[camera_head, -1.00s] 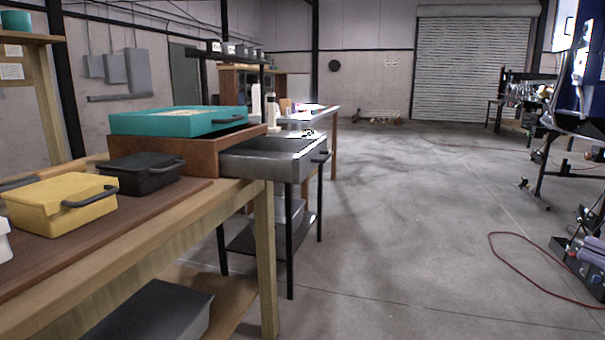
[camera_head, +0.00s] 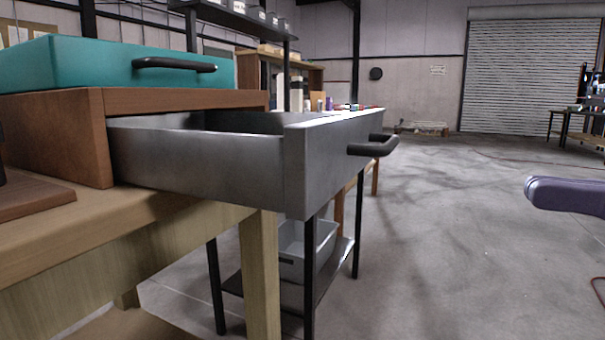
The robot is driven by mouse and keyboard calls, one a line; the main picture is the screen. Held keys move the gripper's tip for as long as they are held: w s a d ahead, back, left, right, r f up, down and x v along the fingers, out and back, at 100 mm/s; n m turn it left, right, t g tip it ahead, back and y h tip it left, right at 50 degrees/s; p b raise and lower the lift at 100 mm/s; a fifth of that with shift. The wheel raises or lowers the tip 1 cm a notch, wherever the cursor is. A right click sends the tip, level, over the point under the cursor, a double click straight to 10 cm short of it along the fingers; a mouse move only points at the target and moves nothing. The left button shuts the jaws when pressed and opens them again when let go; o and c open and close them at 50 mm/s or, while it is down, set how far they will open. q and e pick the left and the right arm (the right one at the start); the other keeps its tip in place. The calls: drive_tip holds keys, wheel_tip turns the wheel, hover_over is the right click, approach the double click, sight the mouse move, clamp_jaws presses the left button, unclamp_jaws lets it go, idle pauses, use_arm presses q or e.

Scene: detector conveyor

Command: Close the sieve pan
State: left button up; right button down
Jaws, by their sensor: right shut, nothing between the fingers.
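The sieve pan (camera_head: 210,160) is a grey metal drawer-like pan. It stands pulled out to the right from a brown wooden housing (camera_head: 55,130), its far interior dark. Its front panel carries a dark bar handle (camera_head: 375,147) facing right. A purple, rounded part at the right edge appears to be my right gripper (camera_head: 540,193). It is shut and empty, clear of the handle with open space between them. Most of my right arm is out of the picture. My left gripper is not in view.
A teal lidded box (camera_head: 130,75) with a dark handle sits on the housing. The wooden workbench (camera_head: 130,228) fills the lower left. Below the pan is a dark-legged stand (camera_head: 345,260) with a grey bin (camera_head: 305,248).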

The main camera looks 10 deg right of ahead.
drive_tip(key=p, duration=0.1)
approach(319, 173)
drive_tip(key=x, duration=0.5)
drive_tip(key=shift+w+a, duration=0.2)
drive_tip(key=shift+a, duration=0.1)
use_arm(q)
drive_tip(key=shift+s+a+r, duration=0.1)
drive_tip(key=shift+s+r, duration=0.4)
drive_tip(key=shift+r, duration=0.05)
use_arm(e)
drive_tip(key=shift+w+a, duration=0.35)
drive_tip(key=shift+a, duration=0.15)
